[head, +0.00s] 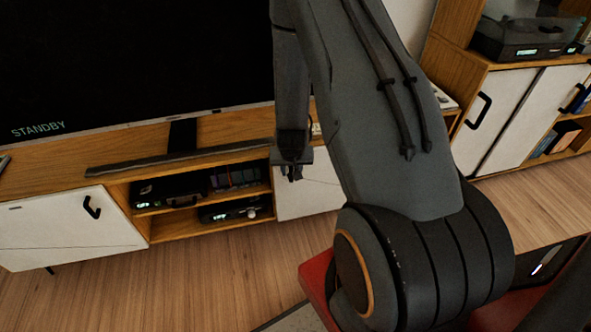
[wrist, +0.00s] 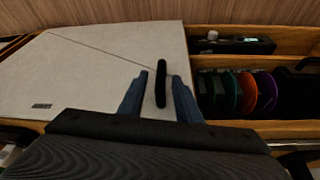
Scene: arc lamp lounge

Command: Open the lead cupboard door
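A white cupboard door (head: 308,196) is at the right part of the TV console, partly hidden by my arm in the head view. It looks closed. In the wrist view this door (wrist: 90,75) fills the left, with a black bar handle (wrist: 161,82) near its edge by the shelves. My gripper (wrist: 160,76) is open, with one blue finger on each side of the handle. The handle appears between the fingers; I cannot tell whether they touch it. In the head view my gripper (head: 291,174) is in front of this door. No marking names it as the lead door.
Open shelves (head: 212,226) with electronic boxes adjoin the door. Another white door (head: 65,228) with a black handle is at the console's left. A large TV (head: 120,55) stands on top. A sideboard with white doors (head: 503,108) is at right. Wooden floor in front is clear.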

